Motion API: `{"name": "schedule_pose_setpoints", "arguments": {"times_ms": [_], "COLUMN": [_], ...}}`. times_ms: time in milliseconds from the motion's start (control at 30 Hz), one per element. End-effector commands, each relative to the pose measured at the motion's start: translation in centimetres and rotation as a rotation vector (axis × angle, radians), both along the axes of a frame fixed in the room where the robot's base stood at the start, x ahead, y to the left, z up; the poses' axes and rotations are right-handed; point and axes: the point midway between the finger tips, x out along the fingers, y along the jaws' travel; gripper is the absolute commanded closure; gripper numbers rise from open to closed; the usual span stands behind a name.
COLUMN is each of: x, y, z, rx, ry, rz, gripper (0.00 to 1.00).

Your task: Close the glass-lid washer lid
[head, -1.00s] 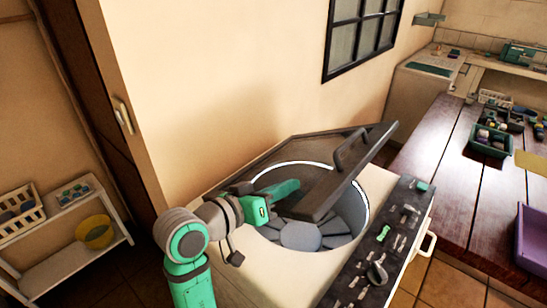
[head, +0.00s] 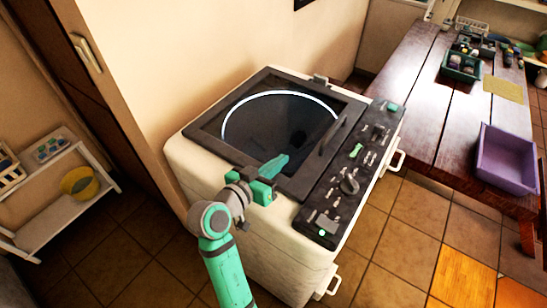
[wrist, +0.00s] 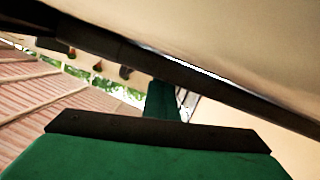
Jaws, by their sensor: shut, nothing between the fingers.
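The washer (head: 240,235) is a white top-loader against the wall, with a dark control panel (head: 350,170) along its right side. Its glass lid (head: 290,120), dark-framed with a handle (head: 333,134), lies flat over the drum opening in the head view. My gripper (head: 277,165) is shut and empty, at the lid's front edge, seeming to rest on or just above the frame; whether it touches cannot be told. In the wrist view, the green gripper parts (wrist: 160,100) are close under a dark slanted edge that I cannot identify for certain.
A wooden table (head: 430,110) stands at the right with a purple bin (head: 505,160) and a green basket (head: 461,66). A white shelf (head: 60,205) with a yellow bucket (head: 78,182) is at the left. Tiled floor is clear in front.

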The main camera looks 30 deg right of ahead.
Motion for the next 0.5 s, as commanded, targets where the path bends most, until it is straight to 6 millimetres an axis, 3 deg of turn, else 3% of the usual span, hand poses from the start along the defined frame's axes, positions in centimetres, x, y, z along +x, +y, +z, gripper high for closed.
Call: {"name": "schedule_pose_setpoints", "arguments": {"times_ms": [100, 500], "x": [-0.17, -0.18], "y": [-0.19, -0.05], "z": [-1.16, -1.45], "rx": [0.012, 0.015], "ry": [0.021, 0.029], "rz": [-0.007, -0.004], "gripper": [1.0, 1.0]}}
